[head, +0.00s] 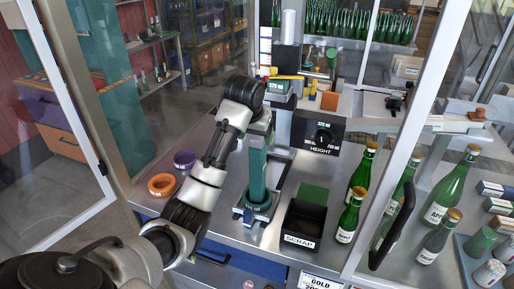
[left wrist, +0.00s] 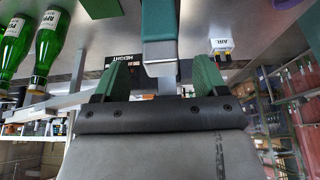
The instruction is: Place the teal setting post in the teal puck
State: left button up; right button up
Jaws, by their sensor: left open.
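The teal setting post (head: 257,172) stands upright at the station in the middle of the bench. Its lower end is inside the ring of the teal puck (head: 265,215); I cannot tell how fully it is seated. My left gripper (head: 260,122) is at the upper end of the post, below the station head. In the left wrist view the green fingers of my left gripper (left wrist: 163,76) are apart, on either side of the grey end piece of the post (left wrist: 160,50), with gaps visible. My right gripper is not in view.
A black scrap bin (head: 303,222) and several green bottles (head: 356,205) stand to the right of the post. The height box (head: 317,133) is close by on the right. Orange (head: 162,185) and purple (head: 184,160) rings lie to the left. A door frame (head: 410,140) crosses the right.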

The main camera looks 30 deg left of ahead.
pick_arm(q)
jog(key=shift+v, duration=0.95)
jog(key=p+v, duration=0.2)
jog(key=v, duration=0.2)
jog(key=shift+s+r+p, duration=0.15)
jog(key=shift+p, duration=0.25)
